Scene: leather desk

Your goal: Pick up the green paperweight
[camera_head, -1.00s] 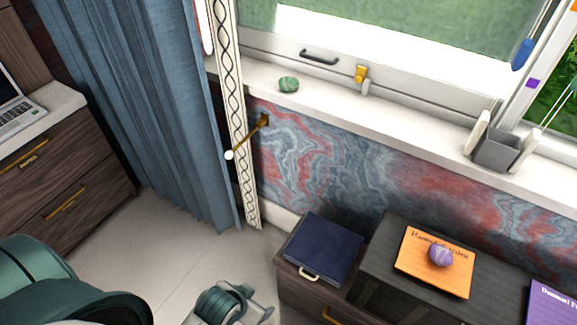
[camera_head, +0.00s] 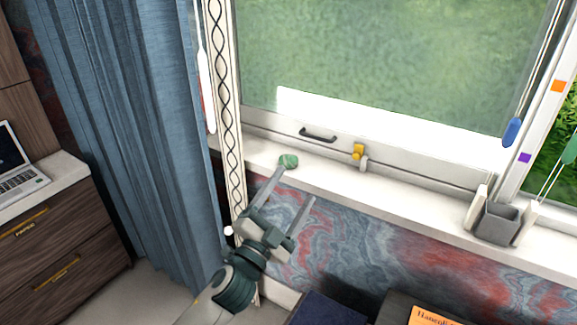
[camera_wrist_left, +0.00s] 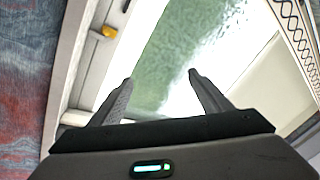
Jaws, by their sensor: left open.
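The green paperweight (camera_head: 288,161) is a small rounded marbled stone on the white window sill (camera_head: 400,205), near its left end. My left gripper (camera_head: 294,185) is raised in front of the wall below the sill, its two fingers apart and pointing up toward the window. In the head view its left fingertip is just below the paperweight; the gripper looks empty. In the left wrist view both fingers (camera_wrist_left: 158,88) are spread with the window behind them, and the paperweight does not show there. My right gripper is in neither current view.
A yellow window latch (camera_head: 358,152) and a dark handle (camera_head: 318,134) are on the frame behind the sill. A grey holder (camera_head: 497,222) stands at the sill's right end. A blue curtain (camera_head: 125,120) hangs left. An orange card (camera_head: 432,316) lies low at right.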

